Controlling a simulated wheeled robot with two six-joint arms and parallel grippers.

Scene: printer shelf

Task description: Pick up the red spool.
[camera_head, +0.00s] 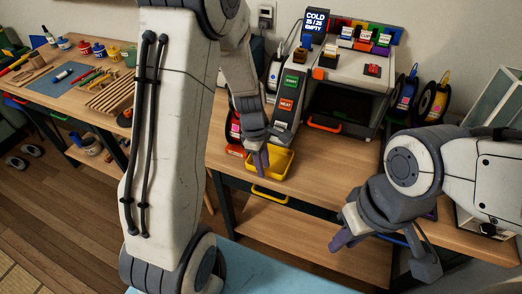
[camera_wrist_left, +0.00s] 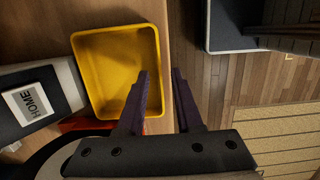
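A dark-rimmed spool with a reddish label (camera_head: 234,128) stands on the desk left of the printer. It is partly hidden by my left arm, and I cannot be sure that it is the red spool. A dark curved rim (camera_wrist_left: 45,160) at the lower left of the left wrist view may be the same spool. My left gripper (camera_head: 261,162) points down beside the yellow tray (camera_head: 283,163). The left wrist view shows its fingers (camera_wrist_left: 162,75) apart with nothing between them, over the tray's right edge. My right gripper (camera_head: 345,238) hangs at the right, its finger gap unclear.
The printer (camera_head: 350,70) stands at the back, with HOME and HEAT buttons on its sloped panel. A blue spool (camera_head: 404,95) and a yellow spool (camera_head: 438,102) stand right of it. The desk front (camera_head: 320,165) is clear. A tool table (camera_head: 65,95) is at left.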

